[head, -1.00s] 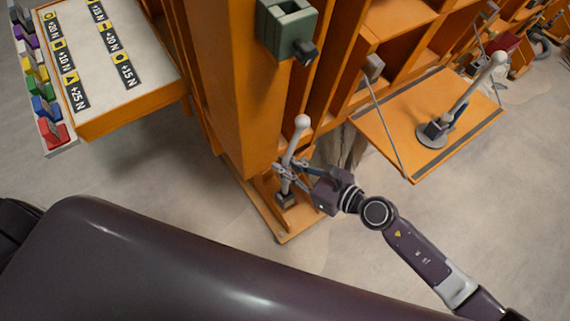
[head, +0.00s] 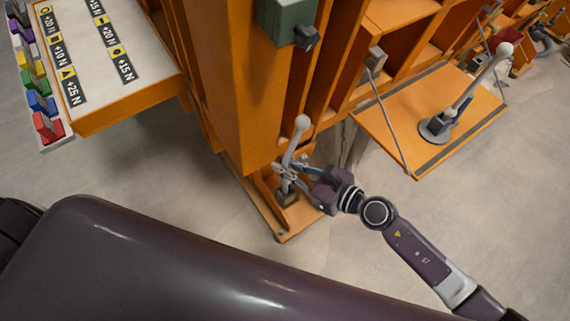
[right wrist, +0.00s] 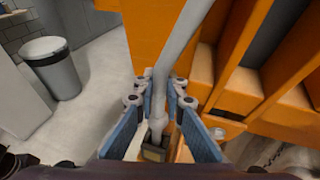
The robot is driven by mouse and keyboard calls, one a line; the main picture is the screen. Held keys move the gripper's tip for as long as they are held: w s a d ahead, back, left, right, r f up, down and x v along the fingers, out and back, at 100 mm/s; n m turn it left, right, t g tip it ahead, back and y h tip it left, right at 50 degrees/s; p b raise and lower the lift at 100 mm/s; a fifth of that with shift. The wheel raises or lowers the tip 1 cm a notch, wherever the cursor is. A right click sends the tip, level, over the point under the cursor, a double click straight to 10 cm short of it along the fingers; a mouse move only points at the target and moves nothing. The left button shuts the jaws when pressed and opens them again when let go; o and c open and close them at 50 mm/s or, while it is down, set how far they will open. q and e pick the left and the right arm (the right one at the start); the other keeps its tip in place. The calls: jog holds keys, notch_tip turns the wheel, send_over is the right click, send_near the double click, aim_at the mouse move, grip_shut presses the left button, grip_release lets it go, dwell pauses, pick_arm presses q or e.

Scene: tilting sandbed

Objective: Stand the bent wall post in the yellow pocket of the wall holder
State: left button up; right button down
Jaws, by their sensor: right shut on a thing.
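The bent wall post (head: 299,132) is a light grey rod with a white ball on top, kinked partway down. My right gripper (head: 287,173) is shut around its lower part, and the upper part leans right in the head view. The post also shows between the blue fingers in the right wrist view (right wrist: 177,48). Below the fingers a small dark block with a yellowish edge (right wrist: 154,151) sits at the post's foot; it also shows in the head view (head: 287,198). I cannot tell whether the foot is inside it or just above. My left gripper is not in view.
An orange cabinet wall (head: 222,90) rises close behind the post, with a green vice-like block (head: 287,22) above. At right, a fold-down orange board (head: 392,116) bears another ball-topped post (head: 478,78). A labelled tray (head: 130,95) is at upper left. The floor at right is clear.

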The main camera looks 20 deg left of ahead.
aim_at(288, 160)
jog(key=shift+f+b, duration=2.05)
jog(key=shift+f, duration=0.2)
jog(key=c, duration=1.9)
grip_release()
jog(key=o, duration=0.5)
jog(key=shift+c, duration=0.2)
jog(key=shift+r, duration=0.15)
notch_tip(288, 160, up, 8)
jog(key=p, duration=0.8)
